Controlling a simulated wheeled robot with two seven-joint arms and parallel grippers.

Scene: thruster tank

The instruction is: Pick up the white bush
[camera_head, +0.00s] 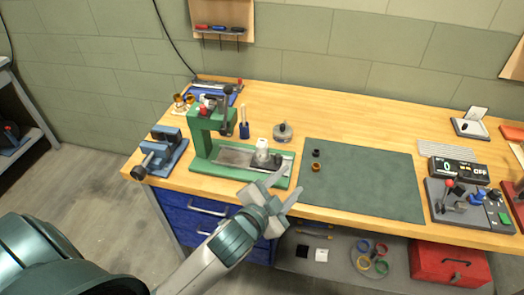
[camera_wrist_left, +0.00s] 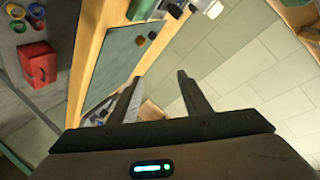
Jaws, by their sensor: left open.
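The white bush (camera_head: 262,146) is a small pale cylinder. It stands upright by a dark block on the bed of the green press (camera_head: 203,150), left of the mat. My left gripper (camera_head: 291,182) is open and empty at the bench's front edge, in front of the press and to the right of the bush, apart from it. The wrist view shows its two dark fingers (camera_wrist_left: 159,76) spread with nothing between them. My right gripper is in neither view.
A dark green mat (camera_head: 372,187) holds a black ring (camera_head: 316,152) and a brown ring (camera_head: 316,167). A blue vise (camera_head: 167,150) stands left of the press. A metal-topped part (camera_head: 283,132) stands behind it. A control box (camera_head: 468,205) is at right. Much of the mat is clear.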

